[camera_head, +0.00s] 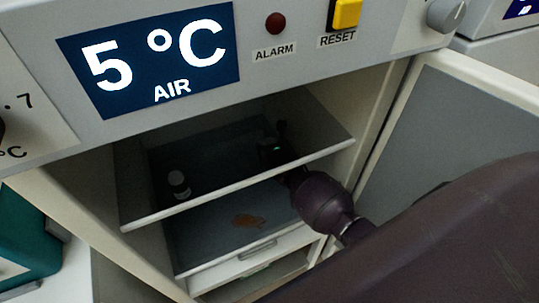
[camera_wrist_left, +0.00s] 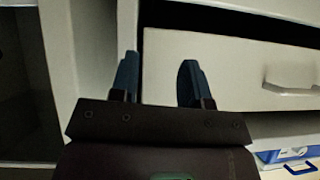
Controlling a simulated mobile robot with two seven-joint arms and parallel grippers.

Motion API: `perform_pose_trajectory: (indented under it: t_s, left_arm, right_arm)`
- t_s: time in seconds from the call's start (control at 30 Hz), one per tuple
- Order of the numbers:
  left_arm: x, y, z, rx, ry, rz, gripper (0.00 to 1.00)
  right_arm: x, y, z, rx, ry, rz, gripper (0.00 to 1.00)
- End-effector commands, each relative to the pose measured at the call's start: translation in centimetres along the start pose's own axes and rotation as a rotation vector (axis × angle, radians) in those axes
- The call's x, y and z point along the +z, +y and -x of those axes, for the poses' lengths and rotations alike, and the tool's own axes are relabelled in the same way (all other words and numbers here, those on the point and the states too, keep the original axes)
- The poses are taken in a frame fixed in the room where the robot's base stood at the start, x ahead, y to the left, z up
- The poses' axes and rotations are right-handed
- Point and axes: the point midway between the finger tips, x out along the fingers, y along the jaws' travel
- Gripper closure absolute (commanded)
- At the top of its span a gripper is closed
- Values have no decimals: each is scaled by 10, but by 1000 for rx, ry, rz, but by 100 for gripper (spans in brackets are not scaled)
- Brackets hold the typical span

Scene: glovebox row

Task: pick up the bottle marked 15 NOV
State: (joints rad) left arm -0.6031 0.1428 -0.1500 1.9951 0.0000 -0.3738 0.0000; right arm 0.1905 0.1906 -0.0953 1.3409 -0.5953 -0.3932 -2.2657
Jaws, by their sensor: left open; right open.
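A small bottle with a white cap (camera_head: 178,184) stands upright on the upper shelf (camera_head: 240,187) of the open cabinet, at the left in the head view. Its label is too small and dark to read, so I cannot tell whether it is marked 15 NOV. My right gripper (camera_head: 273,142) reaches into the cabinet above the right part of this shelf, well apart from the bottle; it is open, in dark shadow. My left gripper (camera_wrist_left: 160,82) is open and empty in the left wrist view, before a pale drawer front (camera_wrist_left: 220,70).
The cabinet door (camera_head: 460,120) stands open at the right. A control panel with a 5 °C display (camera_head: 150,55) overhangs the opening. A lower shelf (camera_head: 210,240) bears a brownish stain (camera_head: 248,221). A blue-and-white object (camera_wrist_left: 290,156) shows at lower right in the wrist view.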

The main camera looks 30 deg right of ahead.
Motion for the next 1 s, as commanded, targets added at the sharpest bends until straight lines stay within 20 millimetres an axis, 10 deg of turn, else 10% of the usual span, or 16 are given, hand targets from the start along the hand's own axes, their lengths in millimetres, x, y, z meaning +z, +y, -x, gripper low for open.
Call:
perform_pose_trajectory:
  t_s: [0.27, 0.7, 1.0]
  left_arm:
    - [-6, 0, 0, 0, 11, -1, 57]
    - [-9, 0, -4, 2, 19, -2, 57]
    - [-7, 0, -3, 2, 14, -2, 57]
  right_arm:
    - [1, 0, -1, 0, 0, -1, 28]
    - [0, 0, -1, 0, 1, -1, 95]
    - [2, 0, -1, 0, 1, -1, 96]
